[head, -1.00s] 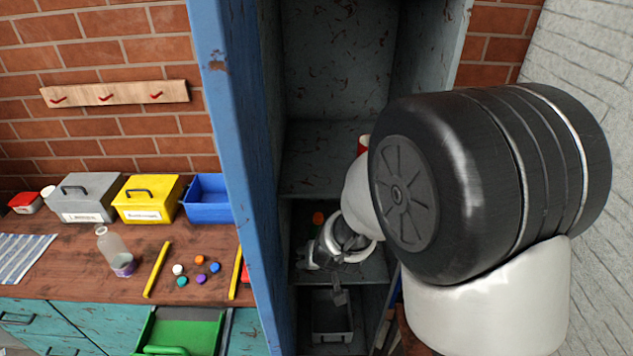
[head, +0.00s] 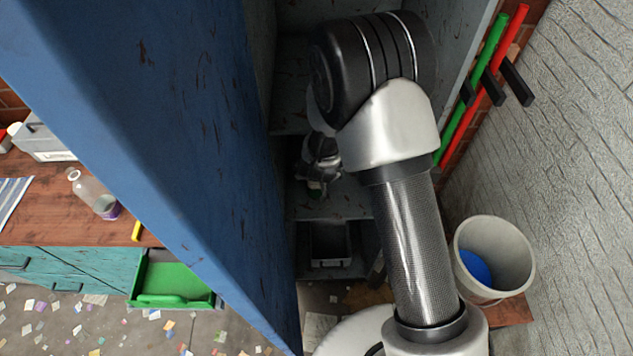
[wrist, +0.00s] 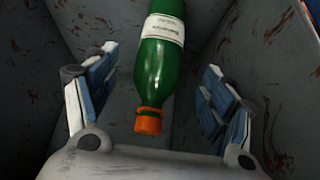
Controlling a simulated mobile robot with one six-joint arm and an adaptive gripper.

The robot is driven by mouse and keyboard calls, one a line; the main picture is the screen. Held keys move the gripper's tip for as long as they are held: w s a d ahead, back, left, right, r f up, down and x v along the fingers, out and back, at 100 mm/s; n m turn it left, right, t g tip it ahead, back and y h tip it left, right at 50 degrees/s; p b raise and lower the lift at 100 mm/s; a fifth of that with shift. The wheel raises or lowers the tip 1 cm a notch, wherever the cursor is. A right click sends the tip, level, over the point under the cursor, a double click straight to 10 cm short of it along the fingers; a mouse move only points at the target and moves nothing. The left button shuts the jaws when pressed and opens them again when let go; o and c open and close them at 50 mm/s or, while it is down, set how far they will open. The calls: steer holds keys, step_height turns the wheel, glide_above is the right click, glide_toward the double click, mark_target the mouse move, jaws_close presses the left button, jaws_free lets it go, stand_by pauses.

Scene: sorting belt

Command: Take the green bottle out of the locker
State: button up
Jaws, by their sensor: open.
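The green bottle (wrist: 165,60) has a white label and an orange cap (wrist: 148,121). In the wrist view it lies between the two fingers of my gripper (wrist: 158,70), cap toward the palm. The fingers are spread, with a visible gap on each side of the bottle. In the head view my gripper (head: 320,160) is inside the locker (head: 345,207), over a middle shelf. My arm covers part of the locker's inside, and most of the bottle is hard to make out there.
The locker's blue door (head: 150,120) stands open on the left. A grey bin (head: 331,243) sits in the compartment below. A bucket (head: 494,260) stands at the right, below green and red poles on the wall. A workbench (head: 50,215) is at the left.

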steer(key=x, duration=0.3)
steer(key=shift+w+f+b, duration=0.1)
steer(key=shift+f+b, duration=0.15)
steer(key=shift+b, duration=0.15)
steer(key=b+x, duration=0.1)
steer(key=x, duration=0.1)
steer(key=b+x, duration=0.1)
steer(key=x, duration=0.2)
steer(key=shift+s+f, duration=0.2)
steer(key=shift+s, duration=0.2)
steer(key=shift+c, duration=0.2)
steer(key=c, duration=1.3)
